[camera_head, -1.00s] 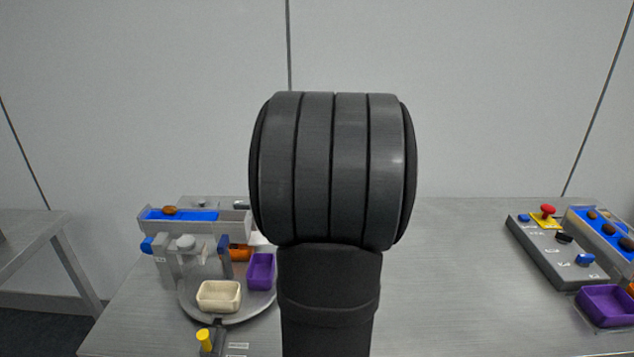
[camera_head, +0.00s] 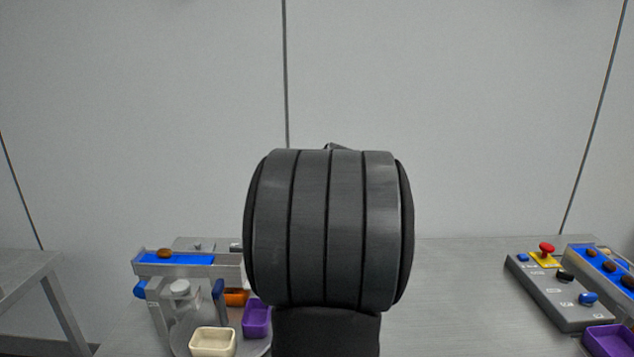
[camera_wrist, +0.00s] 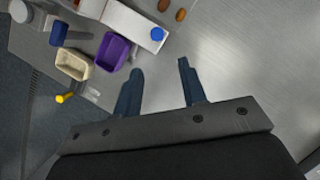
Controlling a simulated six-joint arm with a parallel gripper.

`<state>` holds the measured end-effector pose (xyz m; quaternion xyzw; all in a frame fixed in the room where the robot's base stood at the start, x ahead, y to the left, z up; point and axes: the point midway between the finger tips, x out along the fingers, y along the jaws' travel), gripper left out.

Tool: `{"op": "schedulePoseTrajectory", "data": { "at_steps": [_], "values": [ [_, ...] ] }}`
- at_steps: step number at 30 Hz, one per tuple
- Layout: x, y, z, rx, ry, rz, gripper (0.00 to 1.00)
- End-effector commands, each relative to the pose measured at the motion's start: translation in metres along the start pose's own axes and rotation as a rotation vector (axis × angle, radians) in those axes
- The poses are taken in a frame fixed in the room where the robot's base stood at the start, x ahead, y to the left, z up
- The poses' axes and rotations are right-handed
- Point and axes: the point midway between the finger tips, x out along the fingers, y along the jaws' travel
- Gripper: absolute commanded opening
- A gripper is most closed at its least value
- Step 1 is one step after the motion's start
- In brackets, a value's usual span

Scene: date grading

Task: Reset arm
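My gripper (camera_wrist: 160,82) shows in the wrist view with its two dark fingers apart and nothing between them. It is open above the bare grey table (camera_wrist: 225,55). In the head view my own dark arm fills the middle and hides the gripper and the table behind it.
At the left stand a blue-topped conveyor (camera_head: 175,258) with a brown date (camera_head: 164,253), a cream tray (camera_head: 212,342), a purple tray (camera_head: 257,318) and an orange tray (camera_head: 236,297). At the right are a control box (camera_head: 556,290) with a red button (camera_head: 547,249), a second blue belt with several dates (camera_head: 608,266) and another purple tray (camera_head: 610,341).

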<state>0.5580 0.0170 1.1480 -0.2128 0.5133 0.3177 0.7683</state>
Motion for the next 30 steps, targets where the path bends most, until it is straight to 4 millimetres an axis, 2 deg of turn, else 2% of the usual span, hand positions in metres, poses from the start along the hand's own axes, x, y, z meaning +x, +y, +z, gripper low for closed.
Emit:
{"op": "schedulePoseTrajectory", "data": {
  "at_steps": [6,18,24,30],
  "values": [
    [0.046,0.001,0.000,0.000,0.003,0.005,0.38],
    [0.122,0.001,0.000,-0.001,0.002,0.003,0.38],
    [0.143,0.001,0.001,-0.001,0.000,0.002,0.38],
    [0.146,0.004,0.004,-0.001,0.000,0.001,0.38]
  ]
}}
